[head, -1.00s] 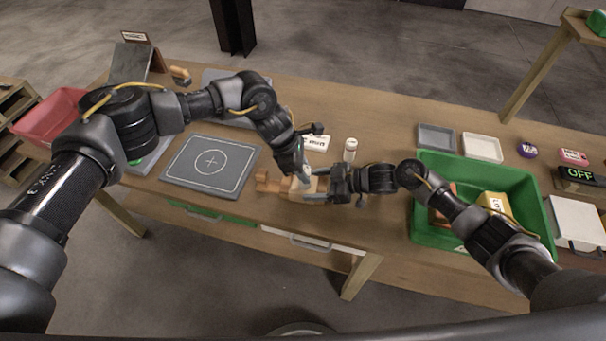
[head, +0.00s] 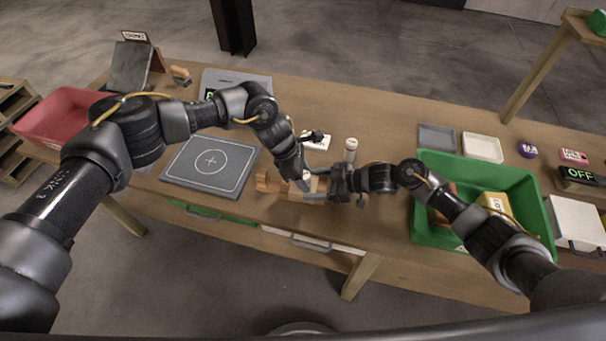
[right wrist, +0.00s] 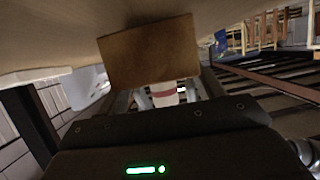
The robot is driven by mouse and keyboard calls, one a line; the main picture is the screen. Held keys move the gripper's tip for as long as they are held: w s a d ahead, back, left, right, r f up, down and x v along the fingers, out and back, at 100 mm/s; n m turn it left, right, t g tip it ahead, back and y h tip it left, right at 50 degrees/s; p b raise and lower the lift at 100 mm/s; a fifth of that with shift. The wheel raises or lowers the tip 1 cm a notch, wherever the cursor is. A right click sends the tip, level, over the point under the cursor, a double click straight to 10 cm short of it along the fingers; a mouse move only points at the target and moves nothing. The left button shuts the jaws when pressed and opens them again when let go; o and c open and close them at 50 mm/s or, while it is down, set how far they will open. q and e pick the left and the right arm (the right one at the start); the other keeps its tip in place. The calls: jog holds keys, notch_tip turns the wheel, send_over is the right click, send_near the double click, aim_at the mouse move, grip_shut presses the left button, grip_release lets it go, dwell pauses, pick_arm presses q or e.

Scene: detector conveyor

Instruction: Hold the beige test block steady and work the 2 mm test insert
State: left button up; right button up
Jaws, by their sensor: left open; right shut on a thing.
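The beige test block (head: 297,194) is near the table's front edge in the head view, mostly covered by my grippers. My right gripper (head: 325,187) reaches it from the right and is shut on it. My left gripper (head: 304,180) points down over the block from the left and is open. A small pale piece shows at its fingertips; I cannot tell whether this is the 2 mm test insert. In the right wrist view a brown block face (right wrist: 150,52) fills the upper middle, with a white and red piece (right wrist: 165,94) below it, between the fingers.
An orange wooden piece (head: 265,181) lies just left of the block. A grey marked plate (head: 190,178) is further left. A green bin (head: 535,212) is right, a red bin (head: 45,130) far left.

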pick_arm(q)
jog(key=v, duration=1.2)
jog(key=shift+r, duration=0.2)
pick_arm(e)
jog(key=o, duration=1.2)
